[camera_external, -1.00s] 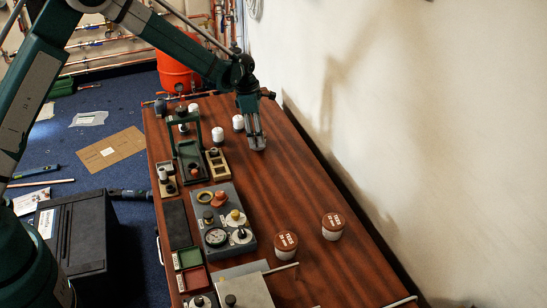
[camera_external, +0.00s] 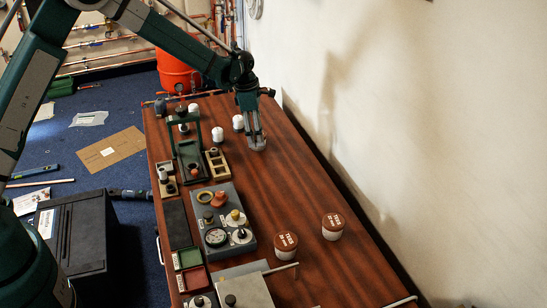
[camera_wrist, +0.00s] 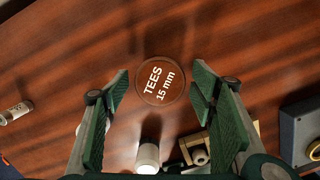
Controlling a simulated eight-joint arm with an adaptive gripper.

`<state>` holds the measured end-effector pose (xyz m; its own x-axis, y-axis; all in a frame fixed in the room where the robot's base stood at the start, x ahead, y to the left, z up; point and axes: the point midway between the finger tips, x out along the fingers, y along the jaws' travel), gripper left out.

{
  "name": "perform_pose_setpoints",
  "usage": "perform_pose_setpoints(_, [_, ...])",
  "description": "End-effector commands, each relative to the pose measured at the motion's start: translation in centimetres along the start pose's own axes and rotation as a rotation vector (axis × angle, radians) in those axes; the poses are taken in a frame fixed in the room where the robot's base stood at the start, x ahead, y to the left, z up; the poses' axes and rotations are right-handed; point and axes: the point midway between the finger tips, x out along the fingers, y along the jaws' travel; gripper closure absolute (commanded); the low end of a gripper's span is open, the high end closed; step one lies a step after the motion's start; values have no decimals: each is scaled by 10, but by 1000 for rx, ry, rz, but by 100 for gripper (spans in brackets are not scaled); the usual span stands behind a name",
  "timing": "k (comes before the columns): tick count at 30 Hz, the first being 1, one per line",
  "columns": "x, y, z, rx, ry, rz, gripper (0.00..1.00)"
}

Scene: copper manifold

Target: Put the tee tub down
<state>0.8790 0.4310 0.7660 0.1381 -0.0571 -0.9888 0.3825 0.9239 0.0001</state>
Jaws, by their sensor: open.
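A tee tub (camera_wrist: 161,79) with a round brown lid marked "TEES 15 mm" shows in the wrist view, between and beyond my fingers. My gripper (camera_wrist: 161,88) is open, one finger on each side of the lid, with gaps showing on both sides. In the external view my gripper (camera_external: 256,145) is low over the far part of the wooden table (camera_external: 300,190). There the tub is hard to make out among the fingers. Two other brown-lidded tees tubs, one left (camera_external: 286,246) and one right (camera_external: 333,227), stand upright nearer the camera.
White caps (camera_external: 217,135) (camera_wrist: 148,157) and a small wooden block (camera_external: 216,164) (camera_wrist: 195,149) are near my gripper. A green stand (camera_external: 188,150) is to the left. A grey tray (camera_external: 244,249) with several parts lies nearer. The table's right side is mostly clear.

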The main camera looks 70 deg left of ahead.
Motion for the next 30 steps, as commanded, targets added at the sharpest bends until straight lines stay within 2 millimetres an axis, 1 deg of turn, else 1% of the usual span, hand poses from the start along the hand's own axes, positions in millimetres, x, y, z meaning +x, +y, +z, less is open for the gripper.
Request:
perform_pose_setpoints(15, [-80,0,0,0,0,0,44])
perform_pose_setpoints(18, [-92,0,0,0,0,0,44])
perform_pose_setpoints(24, [-107,0,0,0,0,0,44])
perform_pose_setpoints(30, [-110,0,0,0,0,0,44])
